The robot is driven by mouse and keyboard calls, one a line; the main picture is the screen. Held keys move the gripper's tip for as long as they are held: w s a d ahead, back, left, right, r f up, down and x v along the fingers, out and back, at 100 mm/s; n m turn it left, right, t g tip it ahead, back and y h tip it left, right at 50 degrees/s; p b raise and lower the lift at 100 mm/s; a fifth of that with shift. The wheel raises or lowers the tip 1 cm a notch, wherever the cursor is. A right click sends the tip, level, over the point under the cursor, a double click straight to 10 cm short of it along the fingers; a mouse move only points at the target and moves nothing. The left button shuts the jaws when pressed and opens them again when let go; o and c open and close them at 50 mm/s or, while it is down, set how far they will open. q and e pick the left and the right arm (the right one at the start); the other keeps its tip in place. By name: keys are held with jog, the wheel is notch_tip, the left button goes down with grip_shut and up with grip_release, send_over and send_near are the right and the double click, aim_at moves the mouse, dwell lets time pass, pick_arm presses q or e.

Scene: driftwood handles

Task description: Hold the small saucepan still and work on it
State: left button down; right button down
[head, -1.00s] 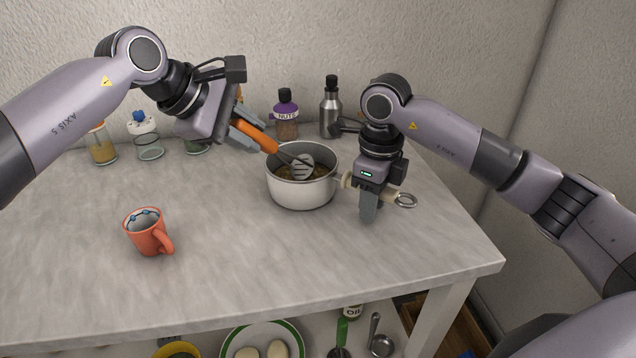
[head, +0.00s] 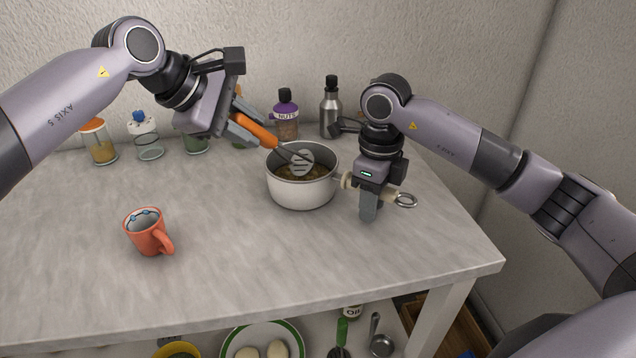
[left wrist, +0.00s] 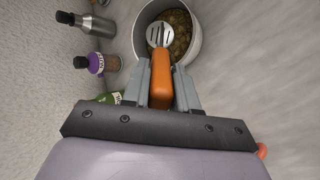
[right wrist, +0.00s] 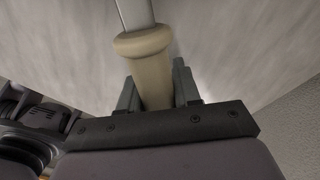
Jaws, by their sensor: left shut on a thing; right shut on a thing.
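The small white saucepan (head: 302,192) stands upright on the table, with brown, lumpy food inside. Its pale driftwood handle (head: 391,194) points right and ends in a metal ring; it also shows in the right wrist view (right wrist: 148,62). My right gripper (head: 368,200) is shut on that handle. My left gripper (head: 240,133) is shut on the orange handle of a slotted turner (head: 258,134), left of and above the pan. The turner's slotted metal head (left wrist: 159,35) is inside the pan, over the food; I cannot tell whether it touches the food.
An orange mug (head: 147,233) stands at the left front of the table. Jars and bottles line the wall, including a purple-labelled nuts jar (head: 286,115) and a metal bottle (head: 330,108). The table's (head: 270,265) front middle is clear. A plate (head: 262,341) sits on the shelf below.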

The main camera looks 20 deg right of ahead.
pick_arm(q)
jog(key=shift+r, duration=0.35)
jog(key=shift+f, duration=1.5)
jog(key=shift+r, duration=1.5)
jog(key=shift+f, duration=0.1)
